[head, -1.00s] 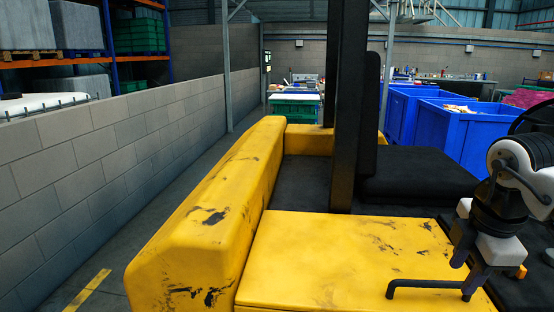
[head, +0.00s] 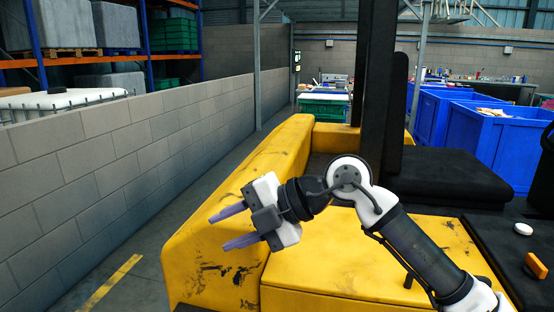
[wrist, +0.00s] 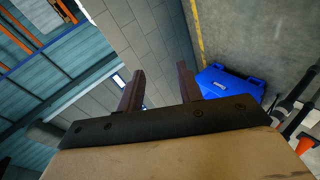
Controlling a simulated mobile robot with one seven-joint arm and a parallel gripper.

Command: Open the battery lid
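The battery lid is the flat yellow panel (head: 335,250) on top of the yellow vehicle in the head view; it lies level and looks shut. Its dark handle (head: 408,281) is mostly hidden behind my arm, with only a small piece showing. My gripper (head: 219,231) is open and empty, pointing left above the yellow side body (head: 205,215), left of the lid and well away from the handle. The wrist view also shows my two fingers (wrist: 160,88) apart with nothing between them. The lid is not visible there.
A black seat (head: 440,180) and dark upright mast (head: 380,90) stand behind the lid. A grey block wall (head: 90,165) runs along the left. Blue bins (head: 500,140) stand at the right. The wrist view shows a blue case (wrist: 230,82) on the floor.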

